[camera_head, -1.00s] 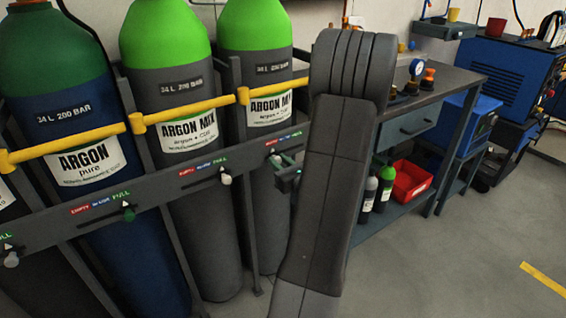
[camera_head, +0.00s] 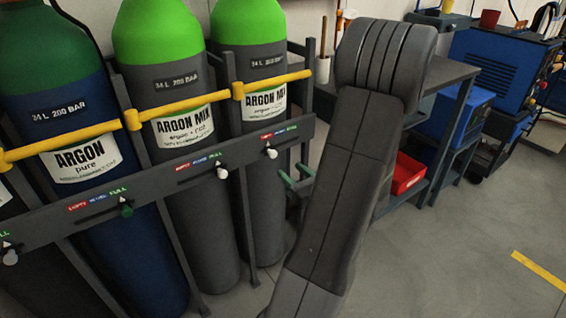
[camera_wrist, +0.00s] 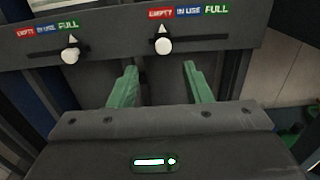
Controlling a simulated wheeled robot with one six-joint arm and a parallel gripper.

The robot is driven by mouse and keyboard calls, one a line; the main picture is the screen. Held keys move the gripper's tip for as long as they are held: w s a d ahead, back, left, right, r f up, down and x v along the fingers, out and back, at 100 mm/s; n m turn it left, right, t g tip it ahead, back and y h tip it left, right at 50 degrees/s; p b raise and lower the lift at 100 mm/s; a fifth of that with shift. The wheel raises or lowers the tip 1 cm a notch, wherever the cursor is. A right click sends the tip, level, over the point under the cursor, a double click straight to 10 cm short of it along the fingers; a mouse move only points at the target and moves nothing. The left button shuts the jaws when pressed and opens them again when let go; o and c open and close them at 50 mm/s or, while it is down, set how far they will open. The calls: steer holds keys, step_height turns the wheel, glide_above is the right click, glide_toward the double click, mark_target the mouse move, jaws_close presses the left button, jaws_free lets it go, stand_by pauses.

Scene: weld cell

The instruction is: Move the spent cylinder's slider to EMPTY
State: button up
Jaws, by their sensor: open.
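The right slider knob (camera_head: 271,153) is white and sits under EMPTY on the rail below the right ARGON MIX cylinder (camera_head: 250,60). It also shows in the wrist view (camera_wrist: 163,46), with its pointer under EMPTY. The middle knob (camera_head: 222,173) is white and sits at FULL below the other ARGON MIX cylinder (camera_head: 165,100); the wrist view shows it at the left (camera_wrist: 70,56). A green knob (camera_head: 126,211) sits at FULL below the ARGON pure cylinder (camera_head: 75,125). My gripper (camera_wrist: 162,82) has green fingers, open and empty, apart from the right knob and pointing towards it.
A grey rail (camera_head: 60,228) with yellow bars (camera_head: 180,108) above it fronts the cylinders. A workbench (camera_head: 450,75) with a red bin (camera_head: 407,173) below stands right of the rack, partly behind my arm. Blue machines (camera_head: 500,60) stand further right. Floor at the right is clear.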

mark_target(274, 155)
steer(key=shift+v, duration=2.25)
steer(key=b+x, duration=0.1)
steer(key=x, duration=1.2)
steer(key=shift+w+a, duration=0.2)
steer(key=shift+w, duration=0.1)
steer(key=shift+w+d, duration=0.1)
steer(key=shift+w, duration=0.05)
